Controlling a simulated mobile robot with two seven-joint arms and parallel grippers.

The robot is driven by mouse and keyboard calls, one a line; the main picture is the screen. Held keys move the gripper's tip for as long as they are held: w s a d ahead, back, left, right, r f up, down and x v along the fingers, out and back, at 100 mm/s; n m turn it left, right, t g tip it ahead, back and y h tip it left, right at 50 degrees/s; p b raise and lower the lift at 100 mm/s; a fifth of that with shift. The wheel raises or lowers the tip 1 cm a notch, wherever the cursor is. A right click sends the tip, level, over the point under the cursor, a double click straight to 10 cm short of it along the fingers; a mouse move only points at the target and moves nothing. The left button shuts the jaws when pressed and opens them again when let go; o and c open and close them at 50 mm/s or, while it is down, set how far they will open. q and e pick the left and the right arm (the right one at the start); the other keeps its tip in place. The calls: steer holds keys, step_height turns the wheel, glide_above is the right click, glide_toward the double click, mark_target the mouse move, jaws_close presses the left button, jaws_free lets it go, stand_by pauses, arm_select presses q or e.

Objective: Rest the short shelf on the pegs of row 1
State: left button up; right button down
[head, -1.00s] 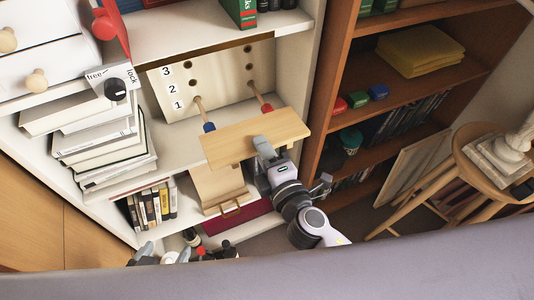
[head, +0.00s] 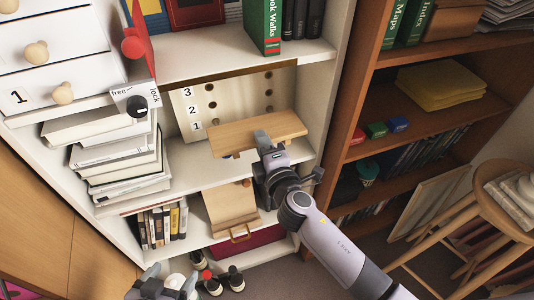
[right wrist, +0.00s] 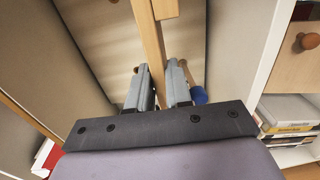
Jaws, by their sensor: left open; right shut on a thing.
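The short shelf (head: 232,138), a light wooden board, is held in front of the bay's pegboard back panel (head: 232,98). My right gripper (head: 262,137) is shut on its near edge. In the right wrist view the board (right wrist: 151,45) stands edge-on between the fingers (right wrist: 158,85). The row 1 pegs are hidden behind the board in the head view. A blue end (right wrist: 199,95), likely a peg's, shows beside a finger in the right wrist view. I cannot tell whether the board touches the pegs. My left gripper (head: 165,285) is open and empty, low at the left.
Row labels 3, 2 and 1 run down the panel's left side. A stack of books (head: 118,160) stands left of the bay. A white upright (head: 337,85) bounds it at right, beside a brown bookcase (head: 365,110). A stool (head: 500,200) stands at far right.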

mark_target(253, 124)
steer(key=shift+b+x, duration=1.6)
steer(key=shift+x, duration=1.85)
arm_select(q)
step_height(253, 124, down, 4)
steer(key=shift+r, duration=0.25)
arm_select(e)
steer(key=shift+r, duration=0.2)
arm_select(q)
steer(key=shift+w, duration=0.15)
